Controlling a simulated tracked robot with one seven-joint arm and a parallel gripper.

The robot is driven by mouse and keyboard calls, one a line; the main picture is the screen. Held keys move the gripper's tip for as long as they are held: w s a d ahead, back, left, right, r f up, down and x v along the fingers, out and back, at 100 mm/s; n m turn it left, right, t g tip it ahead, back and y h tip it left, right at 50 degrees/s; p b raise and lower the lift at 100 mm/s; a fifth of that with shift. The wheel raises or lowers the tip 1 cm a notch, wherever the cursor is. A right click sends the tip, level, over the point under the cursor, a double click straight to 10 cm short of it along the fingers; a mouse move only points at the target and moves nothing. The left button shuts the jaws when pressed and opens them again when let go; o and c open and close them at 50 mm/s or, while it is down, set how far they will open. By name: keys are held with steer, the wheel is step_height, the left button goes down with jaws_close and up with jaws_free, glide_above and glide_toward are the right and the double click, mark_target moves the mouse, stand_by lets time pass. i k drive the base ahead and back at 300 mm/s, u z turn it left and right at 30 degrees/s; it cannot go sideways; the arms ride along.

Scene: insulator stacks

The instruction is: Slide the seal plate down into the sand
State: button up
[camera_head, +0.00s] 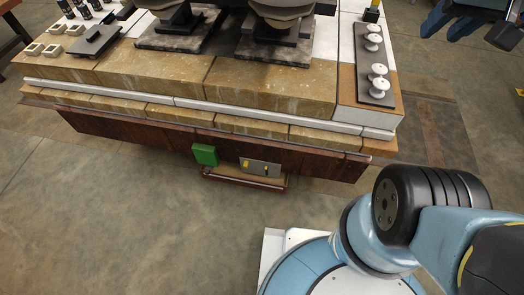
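No part that I can surely name as the seal plate shows. A dark flat plate with a raised bar (97,40) lies on the bench top at the upper left. I cannot tell if it is the seal plate. No loose sand can be made out; the bench front has tan, sandy-looking blocks (255,83). My blue and black arm rises at the lower right and leaves the picture at the right edge.
Two dark insulator stacks stand on grey slabs (165,38) at the top. A grey strip (376,90) carries several white knobs at the right. Small pale square frames (53,50) sit at the left. A green box (205,154) is on the bench front.

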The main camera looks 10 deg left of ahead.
mark_target(260, 171)
steer(key=z, duration=0.35)
steer(key=i, duration=0.15)
steer(key=u, duration=3.55)
steer(key=k, duration=0.45)
steer(key=z, duration=2.2)
steer(key=k, duration=0.2)
steer(key=u, duration=0.7)
